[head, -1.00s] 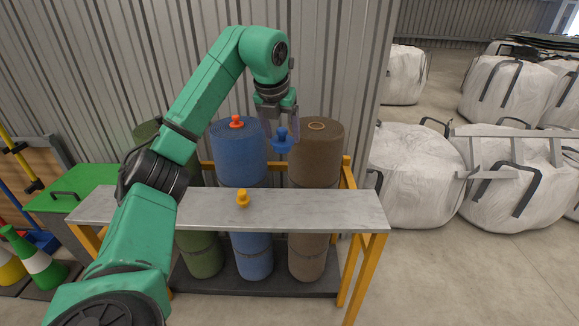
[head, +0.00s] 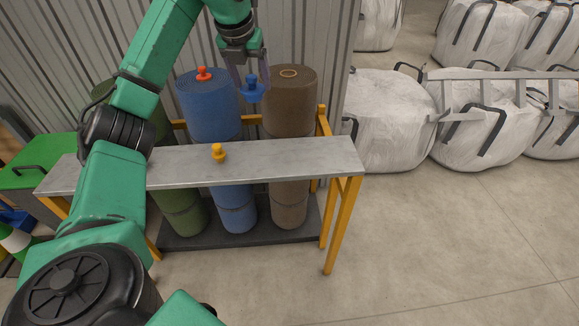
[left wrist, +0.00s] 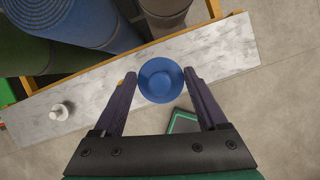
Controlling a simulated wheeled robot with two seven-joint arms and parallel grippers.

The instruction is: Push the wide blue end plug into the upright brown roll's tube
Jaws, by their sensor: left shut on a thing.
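The wide blue end plug (head: 252,91) is held between the fingers of my left gripper (head: 248,80). It hangs in the air in front of and left of the brown roll's top. In the left wrist view the blue plug (left wrist: 161,80) shows as a round cup shape between the two fingertips (left wrist: 160,82). The upright brown roll (head: 291,102) stands at the right of the rolls, its tube mouth (head: 288,73) a pale open ring on top. The plug is apart from the roll. My right gripper is not in view.
A blue roll (head: 209,108) with an orange plug (head: 203,73) stands left of the brown one; a green roll is partly hidden by my arm. A yellow plug (head: 218,153) stands on the grey shelf (head: 290,156). A whitish plug (left wrist: 60,111) shows on the shelf in the wrist view.

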